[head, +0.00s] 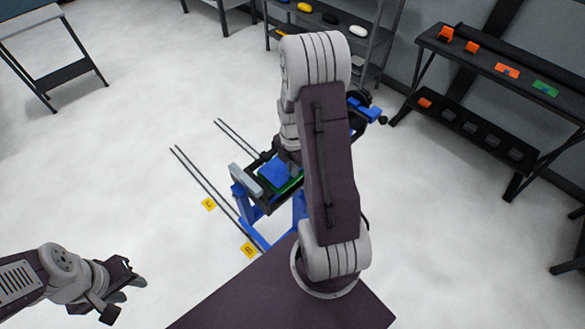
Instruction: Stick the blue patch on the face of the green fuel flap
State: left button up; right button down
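The blue patch (273,174) is in the middle of the head view, over the black and blue stand. A strip of the green fuel flap (291,186) shows at its lower right edge. I cannot tell whether the patch touches the flap. My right gripper (290,166) is at the patch's upper right, pointing down. Its fingers are mostly hidden by my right arm, so its grip does not show. My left gripper (127,287) is open and empty at the lower left, well away from the stand.
The blue-framed stand (247,207) has a grey bar (245,181) at its left. Dark rails (200,178) and yellow floor markers (208,204) lie to its left. A black bench (500,70) with orange and green pieces stands at the right.

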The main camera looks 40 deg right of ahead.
jog(key=shift+s+f+b, duration=0.1)
jog(key=shift+f+b, duration=0.2)
jog(key=shift+f, duration=0.4)
dwell(1.4)
jog(key=c, duration=1.6)
grip_release()
jog(key=shift+o, duration=0.2)
notch_tip(320, 180, up, 9)
jog(key=shift+r, duration=0.1)
